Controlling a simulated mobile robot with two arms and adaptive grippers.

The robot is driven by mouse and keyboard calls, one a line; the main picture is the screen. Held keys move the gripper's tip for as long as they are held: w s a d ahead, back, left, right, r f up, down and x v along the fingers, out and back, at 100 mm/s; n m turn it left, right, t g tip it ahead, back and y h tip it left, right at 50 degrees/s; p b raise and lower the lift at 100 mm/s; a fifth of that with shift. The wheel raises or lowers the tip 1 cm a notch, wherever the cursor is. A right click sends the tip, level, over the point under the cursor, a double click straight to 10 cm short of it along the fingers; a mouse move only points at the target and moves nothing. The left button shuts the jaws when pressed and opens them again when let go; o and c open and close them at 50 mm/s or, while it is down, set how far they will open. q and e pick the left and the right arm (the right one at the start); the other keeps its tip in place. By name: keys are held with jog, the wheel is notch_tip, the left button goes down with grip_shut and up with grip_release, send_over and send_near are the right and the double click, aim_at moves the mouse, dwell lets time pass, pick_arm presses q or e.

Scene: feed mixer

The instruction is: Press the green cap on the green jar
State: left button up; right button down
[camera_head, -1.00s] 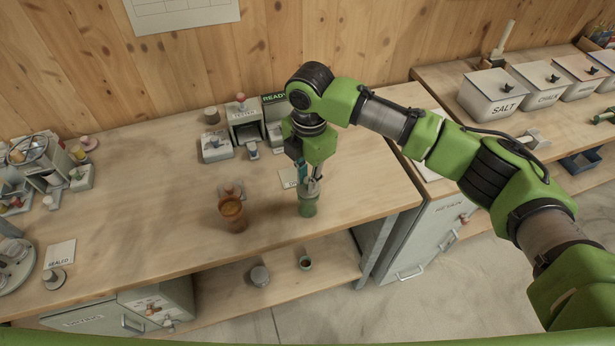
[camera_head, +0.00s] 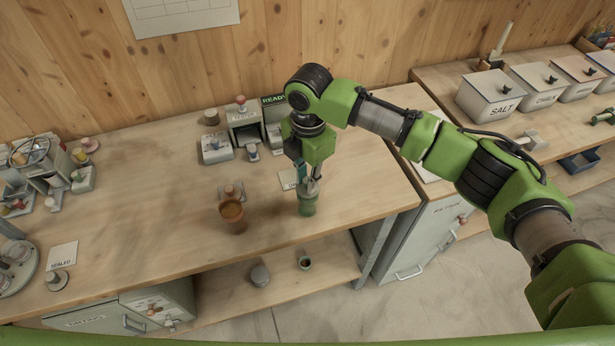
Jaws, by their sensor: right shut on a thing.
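The green jar (camera_head: 307,207) stands upright on the wooden bench near its front edge. My right gripper (camera_head: 312,186) points straight down over the jar's top, with its fingers together at the jar's mouth. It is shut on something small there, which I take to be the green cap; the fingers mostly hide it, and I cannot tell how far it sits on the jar. My left gripper is not in view.
An orange-brown jar (camera_head: 233,215) stands to the left of the green jar. The tester (camera_head: 243,121) and a grey box (camera_head: 216,149) stand behind. A "SEALED" card (camera_head: 62,256) lies at the far left. Bench space left of the brown jar is clear.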

jog(key=shift+w+a+r+p, duration=0.2)
jog(key=shift+r+p, duration=0.15)
jog(key=shift+p, duration=0.55)
dwell(0.8)
jog(key=c, duration=1.4)
grip_release()
jog(key=shift+o, duration=0.2)
jog(key=shift+r+p, duration=3.4)
jog(key=shift+r, duration=0.1)
